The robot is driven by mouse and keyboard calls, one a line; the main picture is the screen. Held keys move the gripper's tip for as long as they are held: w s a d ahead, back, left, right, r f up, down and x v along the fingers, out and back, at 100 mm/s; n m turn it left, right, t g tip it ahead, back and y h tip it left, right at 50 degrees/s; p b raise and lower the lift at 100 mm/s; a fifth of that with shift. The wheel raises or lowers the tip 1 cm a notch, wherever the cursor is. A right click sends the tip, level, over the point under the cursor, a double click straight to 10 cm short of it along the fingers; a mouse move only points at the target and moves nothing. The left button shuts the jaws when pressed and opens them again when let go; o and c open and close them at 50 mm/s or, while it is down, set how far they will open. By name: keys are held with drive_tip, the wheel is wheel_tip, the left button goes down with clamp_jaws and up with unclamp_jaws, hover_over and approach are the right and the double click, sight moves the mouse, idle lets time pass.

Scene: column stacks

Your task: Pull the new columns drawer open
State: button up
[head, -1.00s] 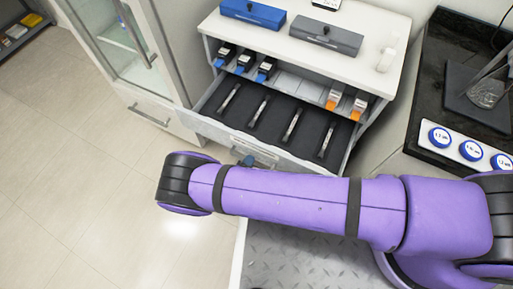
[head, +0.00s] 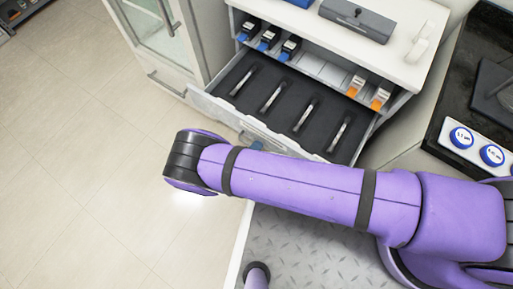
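The drawer (head: 207,104) under the white cabinet top stands pulled out, its front towards me. Several slim silver columns lie apart in its black insert (head: 282,104). A small blue part (head: 257,145) shows at the drawer front, just above my purple arm; I cannot tell what it is. My arm crosses in front of the drawer and hides the lower part of its front. My gripper is not visible, and whether it touches the drawer is hidden.
A shelf above the drawer holds several blue-tipped items (head: 268,39) and orange-tipped items (head: 356,84). A grey case (head: 355,20) lies on the cabinet top. A glass-door cabinet (head: 150,30) stands left. A black-topped bench with blue-capped vials (head: 461,137) is right. Floor at left is clear.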

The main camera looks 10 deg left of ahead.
drive_tip(key=v, duration=1)
drive_tip(key=shift+s+a, duration=0.15)
drive_tip(key=shift+s, duration=0.2)
idle(0.3)
